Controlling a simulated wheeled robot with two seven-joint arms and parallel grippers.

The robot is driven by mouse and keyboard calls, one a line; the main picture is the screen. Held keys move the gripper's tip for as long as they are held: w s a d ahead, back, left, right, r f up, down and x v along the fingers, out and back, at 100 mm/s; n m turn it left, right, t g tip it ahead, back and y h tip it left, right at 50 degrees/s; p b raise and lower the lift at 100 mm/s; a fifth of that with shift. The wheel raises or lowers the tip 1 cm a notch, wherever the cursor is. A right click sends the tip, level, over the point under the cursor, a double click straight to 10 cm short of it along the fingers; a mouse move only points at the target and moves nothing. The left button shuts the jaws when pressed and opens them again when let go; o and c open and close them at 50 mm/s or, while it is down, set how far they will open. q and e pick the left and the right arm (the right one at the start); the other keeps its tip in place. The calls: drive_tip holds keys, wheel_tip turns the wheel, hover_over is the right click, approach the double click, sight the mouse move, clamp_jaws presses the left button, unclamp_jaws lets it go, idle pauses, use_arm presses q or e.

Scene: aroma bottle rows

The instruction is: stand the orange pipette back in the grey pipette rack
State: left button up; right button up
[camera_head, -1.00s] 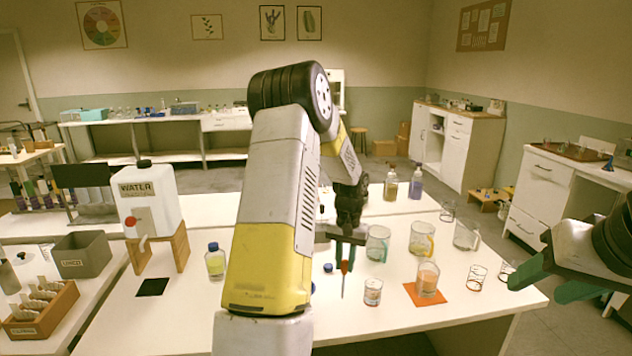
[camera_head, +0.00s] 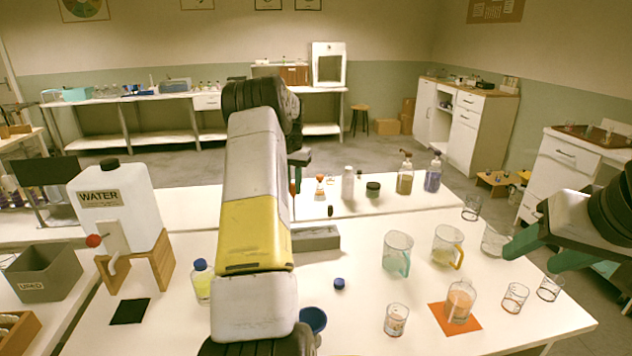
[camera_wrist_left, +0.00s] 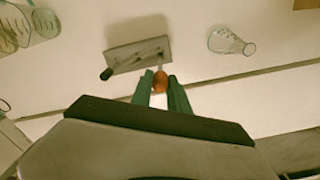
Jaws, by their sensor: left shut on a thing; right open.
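My left gripper (camera_wrist_left: 160,92) is shut on the orange pipette (camera_wrist_left: 160,83); its orange bulb sits between the green fingertips. In the head view my left arm hides most of this gripper, and a bit of the orange bulb (camera_head: 293,187) shows beside the arm. The grey pipette rack (camera_head: 316,238) is a low block on the bench, partly behind my arm. In the wrist view the rack (camera_wrist_left: 135,56) lies just beyond the fingertips. A dark-bulbed pipette (camera_wrist_left: 106,74) is at its left end there. My right gripper (camera_head: 540,254) is open and empty at the right.
Glass beakers (camera_head: 397,254) stand right of the rack, and a glass sits on an orange mat (camera_head: 440,318). A flask (camera_wrist_left: 231,42) is near the rack. A blue cap (camera_head: 339,284) and blue cup (camera_head: 313,319) lie in front. The water tank (camera_head: 115,205) stands left.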

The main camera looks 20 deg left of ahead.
sight(294, 210)
idle(0.4)
use_arm(q)
drive_tip(key=shift+s+f, duration=0.1)
drive_tip(key=shift+f, duration=3.75)
drive_tip(key=shift+f, duration=1)
drive_tip(key=o, duration=0.8)
